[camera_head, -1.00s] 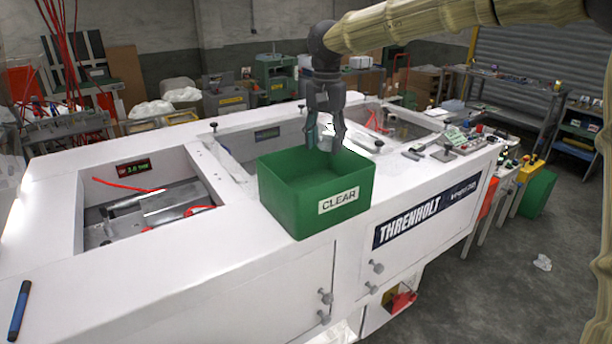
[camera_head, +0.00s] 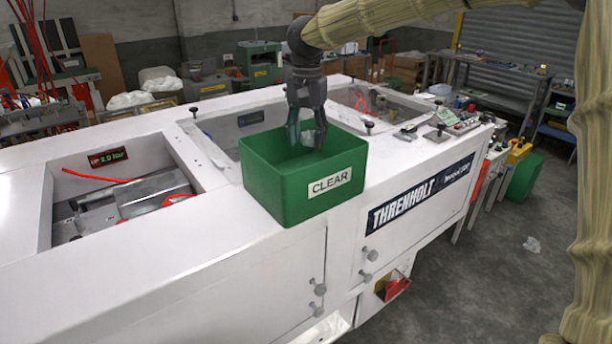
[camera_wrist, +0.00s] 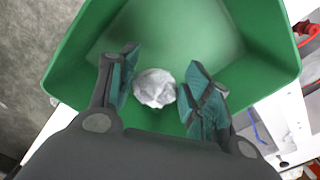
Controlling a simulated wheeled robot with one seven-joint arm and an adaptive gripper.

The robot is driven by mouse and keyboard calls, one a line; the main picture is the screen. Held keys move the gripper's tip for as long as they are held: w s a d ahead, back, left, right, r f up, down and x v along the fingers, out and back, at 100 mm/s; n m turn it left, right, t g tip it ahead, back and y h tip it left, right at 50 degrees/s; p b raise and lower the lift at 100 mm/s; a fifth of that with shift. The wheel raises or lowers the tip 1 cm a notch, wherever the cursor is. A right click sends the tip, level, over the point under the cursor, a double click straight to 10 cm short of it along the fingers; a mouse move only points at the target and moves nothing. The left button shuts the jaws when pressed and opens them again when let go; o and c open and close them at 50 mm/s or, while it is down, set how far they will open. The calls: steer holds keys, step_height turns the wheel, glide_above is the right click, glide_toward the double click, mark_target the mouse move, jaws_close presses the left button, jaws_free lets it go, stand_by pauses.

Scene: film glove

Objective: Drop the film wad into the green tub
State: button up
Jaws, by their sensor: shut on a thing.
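The film wad (camera_wrist: 154,88) is a pale, crumpled ball between the two fingers of my gripper (camera_wrist: 160,92) in the wrist view. My gripper (camera_head: 307,143) is shut on it and points down in the head view. The green tub (camera_head: 290,195), labelled "CLEAR", stands on top of the white machine. My fingertips are within the tub's opening, at about rim height or a little below. The tub's green walls and floor (camera_wrist: 180,30) show around the wad in the wrist view. In the head view the wad is small and partly hidden by the fingers.
The white machine (camera_head: 235,250) has open wells left of and behind the tub. Black knobs (camera_head: 369,125) stand up from its top. Shelves and benches line the back.

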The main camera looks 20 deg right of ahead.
steer(key=shift+s+r, duration=0.35)
steer(key=shift+s, duration=0.55)
steer(key=shift+w+a, duration=0.1)
steer(key=shift+a, duration=0.05)
steer(key=o, duration=0.8)
steer(key=shift+w+f, duration=0.35)
steer(key=shift+w, duration=0.1)
steer(key=shift+o, duration=0.2)
steer(key=shift+s+r, duration=0.25)
steer(key=shift+s, duration=0.15)
steer(key=shift+w, duration=0.2)
steer(key=shift+w+r, duration=0.1)
steer(key=shift+r, duration=0.35)
step_height(320, 180, up, 11)
steer(key=shift+s, duration=0.3)
steer(key=shift+d, duration=0.2)
